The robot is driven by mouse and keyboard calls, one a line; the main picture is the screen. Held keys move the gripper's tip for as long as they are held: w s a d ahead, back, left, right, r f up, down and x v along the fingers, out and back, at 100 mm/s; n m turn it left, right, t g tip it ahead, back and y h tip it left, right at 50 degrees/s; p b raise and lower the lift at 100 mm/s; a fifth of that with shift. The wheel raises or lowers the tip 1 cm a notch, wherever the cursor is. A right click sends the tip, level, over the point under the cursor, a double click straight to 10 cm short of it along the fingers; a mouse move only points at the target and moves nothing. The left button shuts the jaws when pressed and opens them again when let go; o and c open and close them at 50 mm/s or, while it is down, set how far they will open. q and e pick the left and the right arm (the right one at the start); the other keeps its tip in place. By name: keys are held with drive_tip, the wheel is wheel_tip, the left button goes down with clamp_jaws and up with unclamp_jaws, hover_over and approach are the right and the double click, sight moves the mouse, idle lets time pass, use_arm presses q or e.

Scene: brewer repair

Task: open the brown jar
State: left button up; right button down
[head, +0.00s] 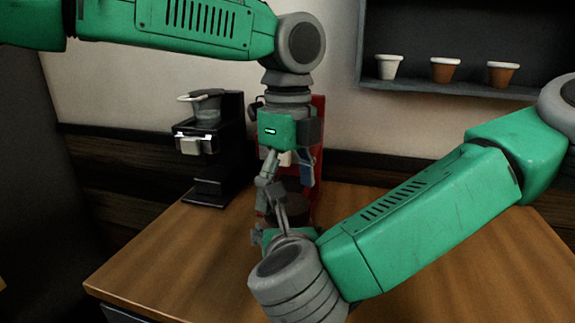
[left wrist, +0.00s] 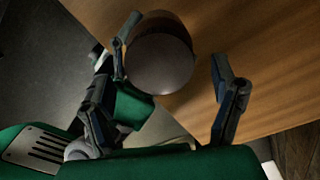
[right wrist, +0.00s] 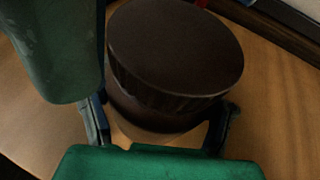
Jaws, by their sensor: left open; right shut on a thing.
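The brown jar stands on the wooden table; in the head view a dark part of it (head: 298,208) shows behind my grippers. In the right wrist view its wide dark lid (right wrist: 175,45) sits on the jar body (right wrist: 155,115). My right gripper (right wrist: 160,118) is shut on the body, with a finger on each side below the lid. In the left wrist view the round lid top (left wrist: 160,63) shows from above. My left gripper (left wrist: 175,42) is open over the jar, with one finger close to the lid's left edge and the other apart on the right.
The wooden table (head: 170,262) is clear at the front left. A black coffee machine (head: 208,185) stands at the back left. A red object (head: 318,135) stands behind my grippers. Small white and terracotta pots (head: 445,70) sit on a wall shelf (head: 410,92).

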use_arm(q)
drive_tip(key=shift+f, duration=1.2)
drive_tip(key=c, duration=1.2)
drive_tip(key=n, duration=0.6)
drive_tip(key=shift+r, duration=0.1)
drive_tip(key=shift+c, duration=0.2)
drive_tip(key=n, duration=1.1)
drive_tip(key=shift+d, duration=0.1)
drive_tip(key=n, duration=0.4)
drive_tip(key=shift+s+r, duration=0.1)
drive_tip(key=shift+s, duration=0.05)
